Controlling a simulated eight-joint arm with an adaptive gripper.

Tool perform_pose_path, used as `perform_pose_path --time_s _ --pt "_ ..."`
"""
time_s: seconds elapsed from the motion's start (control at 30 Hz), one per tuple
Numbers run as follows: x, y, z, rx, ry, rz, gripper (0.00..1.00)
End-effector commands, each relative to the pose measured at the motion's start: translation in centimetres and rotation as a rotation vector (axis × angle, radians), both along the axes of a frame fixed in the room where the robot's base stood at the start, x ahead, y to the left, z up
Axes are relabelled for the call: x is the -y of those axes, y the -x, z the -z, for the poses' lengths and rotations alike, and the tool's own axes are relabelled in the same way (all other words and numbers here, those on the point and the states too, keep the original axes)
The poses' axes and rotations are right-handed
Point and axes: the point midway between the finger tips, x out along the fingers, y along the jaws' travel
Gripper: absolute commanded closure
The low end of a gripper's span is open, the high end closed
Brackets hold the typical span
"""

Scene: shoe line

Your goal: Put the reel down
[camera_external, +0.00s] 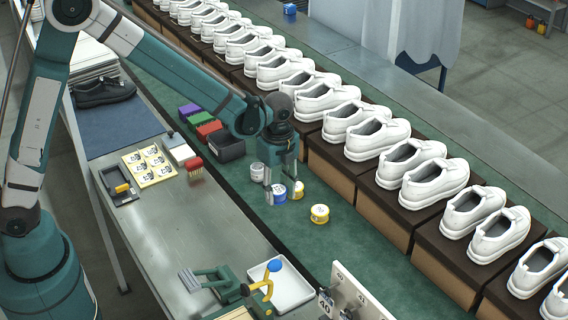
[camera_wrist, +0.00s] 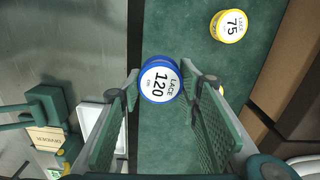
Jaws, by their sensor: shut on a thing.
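In the external view the same reel (camera_external: 279,194) shows between the fingertips of my gripper (camera_external: 280,191), which point down over the green strip (camera_external: 335,248). My gripper is shut on this reel. I cannot tell whether its underside touches the green surface.
A yellow reel (camera_external: 320,214) marked 75 (camera_wrist: 231,26) stands apart to the right. Another yellow reel (camera_external: 298,190) and a white-topped reel (camera_external: 257,172) stand close by. Boxes with white shoes (camera_external: 380,140) line the right. A white tray (camera_external: 286,290) lies in front.

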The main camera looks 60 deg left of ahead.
Motion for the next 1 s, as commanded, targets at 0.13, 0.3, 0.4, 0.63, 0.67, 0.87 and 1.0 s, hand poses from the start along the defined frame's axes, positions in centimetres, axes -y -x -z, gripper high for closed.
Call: perform_pose_path --time_s 0.13,0.3,0.4,0.63,0.67,0.87,1.0 --pt "0.6 -0.5 0.0 0.000 0.000 -0.002 0.78" --pt "2.4 -1.9 -0.2 0.000 0.000 -0.010 0.78" --pt "4.3 -3.3 -0.2 0.000 0.000 -0.018 0.78" --pt "10.1 -6.9 -0.4 -0.001 0.000 -0.046 0.78" --pt "11.0 -7.4 -0.4 -0.001 0.000 -0.050 0.78" --pt "16.5 -10.0 -0.4 -0.001 0.000 -0.077 0.78" --pt "19.4 -11.1 -0.4 -0.001 0.000 -0.091 0.78"
